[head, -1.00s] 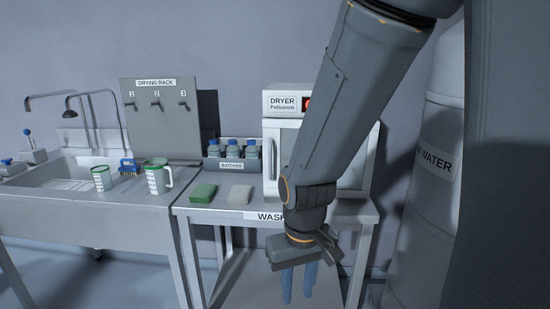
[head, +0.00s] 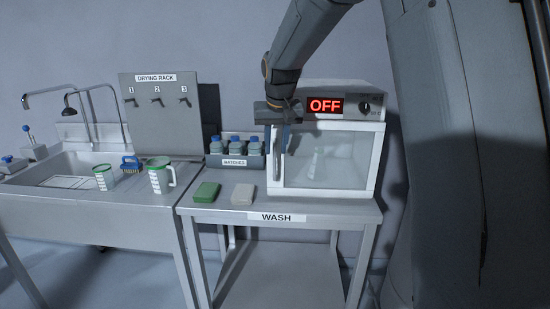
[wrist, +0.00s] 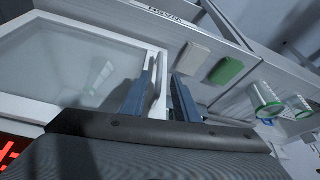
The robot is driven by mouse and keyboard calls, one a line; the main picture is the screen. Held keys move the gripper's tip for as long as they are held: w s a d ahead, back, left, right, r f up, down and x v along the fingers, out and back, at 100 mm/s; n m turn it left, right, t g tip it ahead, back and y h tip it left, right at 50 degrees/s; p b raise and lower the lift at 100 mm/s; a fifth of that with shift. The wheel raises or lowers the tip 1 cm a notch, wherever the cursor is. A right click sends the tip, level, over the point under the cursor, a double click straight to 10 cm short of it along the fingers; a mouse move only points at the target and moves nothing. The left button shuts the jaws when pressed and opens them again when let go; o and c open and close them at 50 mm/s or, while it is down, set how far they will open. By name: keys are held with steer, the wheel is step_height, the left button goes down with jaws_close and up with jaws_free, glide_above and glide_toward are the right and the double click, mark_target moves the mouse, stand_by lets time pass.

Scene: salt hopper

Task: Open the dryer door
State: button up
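The dryer (head: 348,190) is a white box on the wash table. Its glass-windowed door (head: 325,160) looks closed, and its red display (head: 325,106) reads OFF. The upright door handle (head: 276,160) is at the door's left edge, partly hidden by my gripper. My gripper (head: 282,146) points down in front of that edge. In the wrist view my gripper (wrist: 160,88) has its two blue fingers apart, with the pale handle (wrist: 156,84) showing between them, nearer the door-side finger. I cannot tell whether either finger touches it.
A green sponge (head: 205,193) and a pale block (head: 242,194) lie on the table left of the dryer. A box of blue-capped bottles (head: 235,162) stands behind them. The sink (head: 75,175) with measuring jugs is further left. The space in front of the table is clear.

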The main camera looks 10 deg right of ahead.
mark_target(275, 158)
steer(key=shift+w, duration=0.35)
steer(key=p+x, duration=0.2)
steer(key=x, duration=0.5)
steer(key=shift+d+f, duration=0.1)
steer(key=shift+f, duration=0.05)
jaws_close()
